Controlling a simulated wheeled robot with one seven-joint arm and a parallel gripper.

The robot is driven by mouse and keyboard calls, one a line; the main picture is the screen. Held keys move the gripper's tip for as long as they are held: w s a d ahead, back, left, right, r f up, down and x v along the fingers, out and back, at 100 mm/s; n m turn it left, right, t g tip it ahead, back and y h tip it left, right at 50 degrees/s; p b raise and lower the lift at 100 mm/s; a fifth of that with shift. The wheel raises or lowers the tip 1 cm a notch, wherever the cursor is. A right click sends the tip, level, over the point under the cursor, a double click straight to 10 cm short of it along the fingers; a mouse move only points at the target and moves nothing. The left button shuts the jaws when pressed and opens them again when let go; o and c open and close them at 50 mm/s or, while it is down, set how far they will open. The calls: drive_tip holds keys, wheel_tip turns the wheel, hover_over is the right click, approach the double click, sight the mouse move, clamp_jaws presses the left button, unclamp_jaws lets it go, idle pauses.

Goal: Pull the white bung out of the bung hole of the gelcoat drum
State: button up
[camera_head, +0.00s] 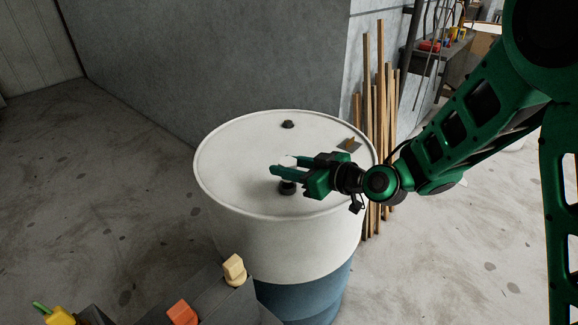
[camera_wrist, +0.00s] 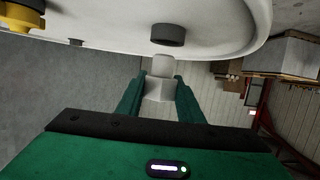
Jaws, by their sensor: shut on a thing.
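The gelcoat drum (camera_head: 277,245) stands upright, with a white lid and a blue lower part. Its front bung hole has a dark collar (camera_head: 287,188), which also shows at the top of the wrist view (camera_wrist: 168,36). My gripper (camera_head: 280,165) reaches in from the right, just above this collar. It is shut on the white bung (camera_wrist: 161,72), which shows pale between the two green fingers in the wrist view. The bung appears clear of the collar with a small gap. In the head view the fingers hide most of it.
A dark fitting (camera_head: 288,124) sits at the back of the lid, and a small tan and grey item (camera_head: 350,144) at its right edge. Wooden battens (camera_head: 378,110) lean on the wall behind. Cream (camera_head: 234,268) and orange (camera_head: 182,313) pieces stand front left. Floor at left is clear.

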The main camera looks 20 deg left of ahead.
sight(288, 161)
drive_tip(key=shift+r, duration=1.5)
drive_tip(key=shift+r, duration=1.55)
drive_tip(key=shift+r, duration=1.5)
wheel_tip(288, 161, up, 3)
